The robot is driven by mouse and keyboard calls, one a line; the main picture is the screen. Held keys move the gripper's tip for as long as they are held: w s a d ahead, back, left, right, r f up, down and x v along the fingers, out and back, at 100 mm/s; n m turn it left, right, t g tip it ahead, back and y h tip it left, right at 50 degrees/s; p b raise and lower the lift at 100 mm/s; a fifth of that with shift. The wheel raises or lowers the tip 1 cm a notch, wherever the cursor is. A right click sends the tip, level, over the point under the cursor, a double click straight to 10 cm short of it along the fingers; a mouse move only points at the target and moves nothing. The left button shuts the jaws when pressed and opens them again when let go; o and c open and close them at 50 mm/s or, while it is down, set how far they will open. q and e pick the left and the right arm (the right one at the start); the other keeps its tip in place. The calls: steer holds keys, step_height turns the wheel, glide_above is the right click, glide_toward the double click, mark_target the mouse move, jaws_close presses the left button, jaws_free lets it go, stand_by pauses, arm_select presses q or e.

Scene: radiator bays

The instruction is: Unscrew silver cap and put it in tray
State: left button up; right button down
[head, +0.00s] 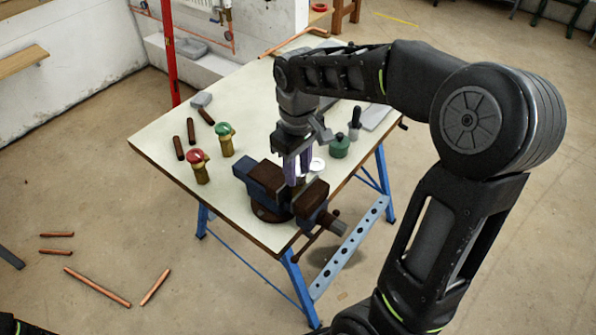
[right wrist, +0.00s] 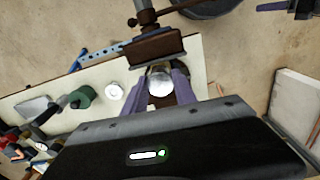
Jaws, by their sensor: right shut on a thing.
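My right gripper (head: 296,168) reaches down over the vise (head: 262,180) on the workbench. In the right wrist view, its two purple-grey fingers (right wrist: 160,88) are shut on the round silver cap (right wrist: 160,83), one on each side. The cap sits between the vise jaws; what it is fixed to is hidden beneath it. In the head view the fingers hide the cap. A pale flat piece (head: 378,117) at the bench's right side may be the tray; I cannot tell for sure. My left gripper is not in view.
A white round item (head: 317,164), a green pot (head: 339,146) and a dark-handled tool (head: 354,122) stand right of the gripper. Two brass valves, one with a red top (head: 198,166) and one green (head: 225,139), stand left. The bench's left front is clear.

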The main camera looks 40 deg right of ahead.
steer(key=n+p, duration=0.1)
steer(key=n, duration=0.6)
steer(key=shift+r, duration=0.1)
steer(key=n+p, duration=0.1)
steer(key=n, duration=0.4)
steer(key=shift+n, duration=1.4)
steer(key=c, duration=1.2)
jaws_free()
steer(key=shift+o, duration=0.2)
